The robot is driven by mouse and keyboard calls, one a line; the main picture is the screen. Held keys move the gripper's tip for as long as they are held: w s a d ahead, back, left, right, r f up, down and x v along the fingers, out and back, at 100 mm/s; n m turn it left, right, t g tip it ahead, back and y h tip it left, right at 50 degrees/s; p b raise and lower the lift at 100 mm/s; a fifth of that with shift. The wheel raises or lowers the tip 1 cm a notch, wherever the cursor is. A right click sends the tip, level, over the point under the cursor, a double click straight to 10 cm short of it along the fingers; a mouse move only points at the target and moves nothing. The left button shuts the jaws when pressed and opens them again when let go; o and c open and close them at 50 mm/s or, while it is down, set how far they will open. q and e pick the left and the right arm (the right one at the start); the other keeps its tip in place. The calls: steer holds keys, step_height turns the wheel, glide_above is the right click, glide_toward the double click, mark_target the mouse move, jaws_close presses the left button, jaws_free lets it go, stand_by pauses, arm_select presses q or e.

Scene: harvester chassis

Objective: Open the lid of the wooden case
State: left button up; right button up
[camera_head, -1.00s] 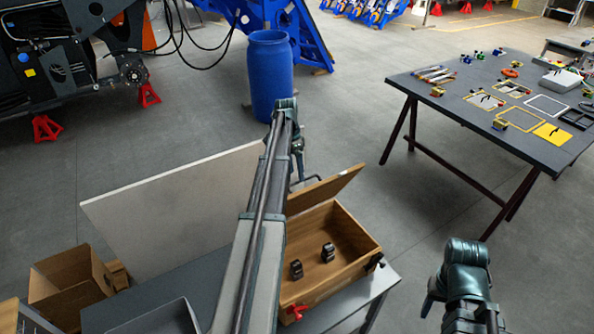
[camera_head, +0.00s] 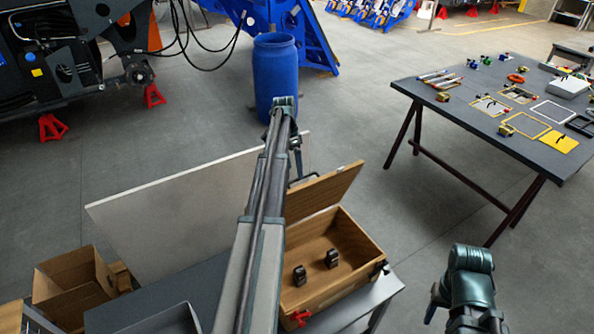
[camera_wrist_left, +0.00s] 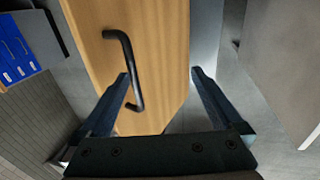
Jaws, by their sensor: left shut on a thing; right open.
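The wooden case (camera_head: 340,290) stands on a grey table with its lid (camera_head: 325,192) raised at a slant, so the inside shows. Two small dark objects (camera_head: 316,268) lie inside the case. In the left wrist view the lid's wooden face (camera_wrist_left: 160,45) carries a black bar handle (camera_wrist_left: 125,70). My left gripper (camera_wrist_left: 160,76) is shut on the lid, one finger beside the handle and the other by the lid's right edge. In the head view it is mostly hidden behind my left arm and the lid. My right gripper (camera_head: 432,302) is open, apart from the case at lower right.
A pale panel (camera_head: 180,205) stands behind the grey table (camera_head: 365,300). Cardboard boxes (camera_head: 75,285) are at lower left and a blue barrel (camera_head: 276,75) stands behind. A dark table (camera_head: 450,118) with tools is at right. The floor between the tables is clear.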

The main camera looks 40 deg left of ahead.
arm_select(q)
steer(key=shift+w+a+r, duration=0.1)
steer(key=shift+w+a, duration=0.15)
steer(key=shift+a, duration=0.35)
steer(key=shift+w+a, duration=0.25)
steer(key=shift+a, duration=0.35)
steer(key=shift+c, duration=0.8)
steer(key=w+a+r+p, duration=0.2)
steer(key=w+a+p, duration=0.1)
steer(key=a, duration=0.5)
steer(key=shift+w+a, duration=0.35)
steer(key=shift+w, duration=0.1)
steer(key=shift+r, duration=0.1)
